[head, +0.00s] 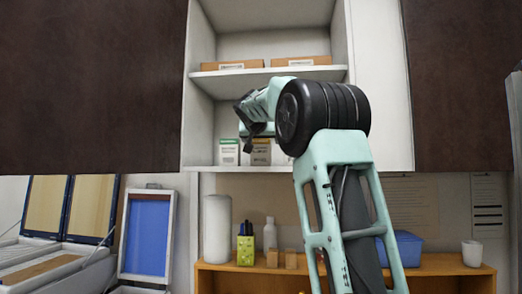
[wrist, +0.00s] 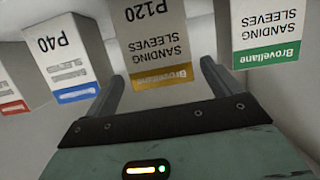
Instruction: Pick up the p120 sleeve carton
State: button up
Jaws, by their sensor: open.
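The P120 sleeve carton (wrist: 155,38) is brown-grey with a gold band and stands in the middle of the wrist view, its print upside down. It also shows on the lower cupboard shelf in the head view (head: 261,153). My gripper (wrist: 161,72) is open and empty. Its two fingers point toward the P120 carton, one toward the gap on each side of it. I cannot tell whether the tips reach alongside the carton. In the head view the gripper (head: 248,122) is above and in front of the cartons, its fingers partly hidden.
A green-banded carton (wrist: 267,35) stands to the right of the P120 carton in the wrist view. A blue-banded P40 carton (wrist: 66,58) and a red-banded carton (wrist: 12,90) stand to the left. The upper shelf (head: 220,73) is above my wrist in the head view.

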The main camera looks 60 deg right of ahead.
jog(key=w+d+p, duration=0.2)
jog(key=d+p, duration=0.1)
jog(key=shift+d, duration=0.3)
jog(key=shift+w+d+f+p, duration=0.2)
jog(key=shift+w+d+p, duration=0.05)
jog(key=shift+d+p, duration=0.05)
jog(key=c, duration=1.2)
